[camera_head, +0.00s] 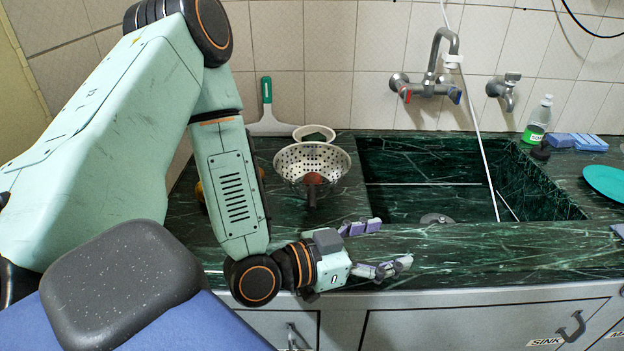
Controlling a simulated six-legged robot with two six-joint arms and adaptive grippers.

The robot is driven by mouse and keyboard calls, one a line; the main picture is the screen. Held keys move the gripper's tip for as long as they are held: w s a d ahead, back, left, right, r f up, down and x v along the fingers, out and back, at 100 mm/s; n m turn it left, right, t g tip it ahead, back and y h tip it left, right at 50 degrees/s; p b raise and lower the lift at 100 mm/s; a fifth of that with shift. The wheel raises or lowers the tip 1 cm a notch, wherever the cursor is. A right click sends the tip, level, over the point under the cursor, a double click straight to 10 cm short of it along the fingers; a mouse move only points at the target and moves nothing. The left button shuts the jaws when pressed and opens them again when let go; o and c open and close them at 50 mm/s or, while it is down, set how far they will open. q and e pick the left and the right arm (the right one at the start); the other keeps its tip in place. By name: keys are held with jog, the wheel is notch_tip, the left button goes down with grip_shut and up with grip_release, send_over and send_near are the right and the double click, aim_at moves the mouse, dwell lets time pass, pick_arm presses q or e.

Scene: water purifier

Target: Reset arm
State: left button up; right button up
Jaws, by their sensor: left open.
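My left arm comes in from the left and bends down to the counter. My left gripper (387,249) is over the front edge of the dark green marble counter (470,262). Its two fingers are spread apart and point to the right, with nothing between them. The gripper is in front of the sink's left part. My right gripper does not show in this view.
A sink basin (412,205) is behind the gripper, under a wall tap (436,80). A metal colander (312,162) stands left of the sink, close to my arm. A green bottle (537,122), blue sponges (577,142) and a teal plate (606,182) are at right.

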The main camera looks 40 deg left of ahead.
pick_arm(q)
jog(key=shift+s+d+f, duration=0.35)
jog(key=shift+s+f, duration=0.05)
jog(key=shift+f, duration=0.2)
jog(key=shift+s, duration=0.1)
